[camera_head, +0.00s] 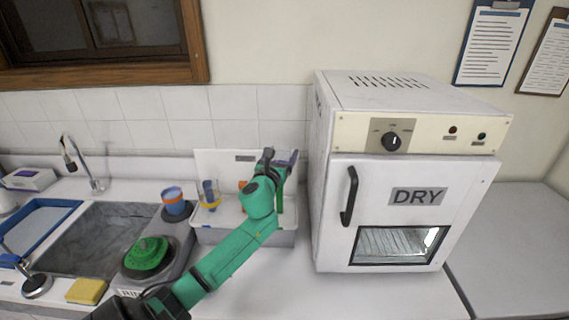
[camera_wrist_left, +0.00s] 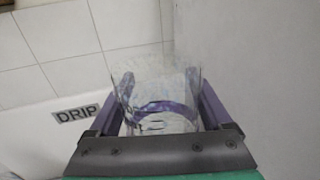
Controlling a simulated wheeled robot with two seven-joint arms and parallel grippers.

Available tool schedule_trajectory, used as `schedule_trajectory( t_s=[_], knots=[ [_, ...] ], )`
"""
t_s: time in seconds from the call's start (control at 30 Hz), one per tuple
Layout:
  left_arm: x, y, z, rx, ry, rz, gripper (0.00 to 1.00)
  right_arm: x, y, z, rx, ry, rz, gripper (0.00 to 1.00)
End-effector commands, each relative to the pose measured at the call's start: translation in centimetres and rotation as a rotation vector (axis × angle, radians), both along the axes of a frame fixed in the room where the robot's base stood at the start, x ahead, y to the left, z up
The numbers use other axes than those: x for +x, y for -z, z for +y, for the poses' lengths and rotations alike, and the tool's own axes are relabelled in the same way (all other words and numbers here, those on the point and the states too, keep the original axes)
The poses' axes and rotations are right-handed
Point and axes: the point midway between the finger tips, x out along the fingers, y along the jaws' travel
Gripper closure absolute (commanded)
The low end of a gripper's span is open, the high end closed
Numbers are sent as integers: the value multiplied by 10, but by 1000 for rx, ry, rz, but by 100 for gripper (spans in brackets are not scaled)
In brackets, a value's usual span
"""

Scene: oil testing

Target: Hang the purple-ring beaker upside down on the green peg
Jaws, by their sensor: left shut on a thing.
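My left gripper (camera_head: 283,160) is at the drip rack (camera_head: 243,238), beside the left wall of the oven. In the left wrist view its two fingers (camera_wrist_left: 160,108) are shut on the clear purple-ring beaker (camera_wrist_left: 160,92), one on each side. The purple ring crosses the glass between the fingers. In the head view only a little purple shows at the gripper, and I cannot tell from it which way up the beaker is. My arm covers part of the rack, and I cannot clearly make out the green peg against my green arm. My right gripper is not in view.
A yellow-ring beaker (camera_head: 209,194) is at the rack's left side. The white DRY oven (camera_head: 415,225) is close on the right. The sink (camera_head: 90,238) is at the left.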

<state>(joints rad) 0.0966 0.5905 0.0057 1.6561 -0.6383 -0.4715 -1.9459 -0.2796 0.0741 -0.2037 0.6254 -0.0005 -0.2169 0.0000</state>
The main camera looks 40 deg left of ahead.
Motion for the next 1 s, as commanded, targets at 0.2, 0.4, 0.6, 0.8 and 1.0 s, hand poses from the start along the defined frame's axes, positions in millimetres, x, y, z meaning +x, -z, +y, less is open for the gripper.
schedule_trajectory(
  t_s=[0.2,0.4,0.6,0.8,1.0],
  knots=[
    [0,39,-1,-2,0,1,73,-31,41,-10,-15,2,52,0],
    [0,75,-1,-3,0,1,73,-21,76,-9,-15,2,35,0],
    [0,105,0,0,0,3,73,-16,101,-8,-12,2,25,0],
    [0,116,0,0,0,3,73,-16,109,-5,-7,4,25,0],
    [0,114,-1,-1,0,3,73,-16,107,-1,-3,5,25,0]
  ],
)
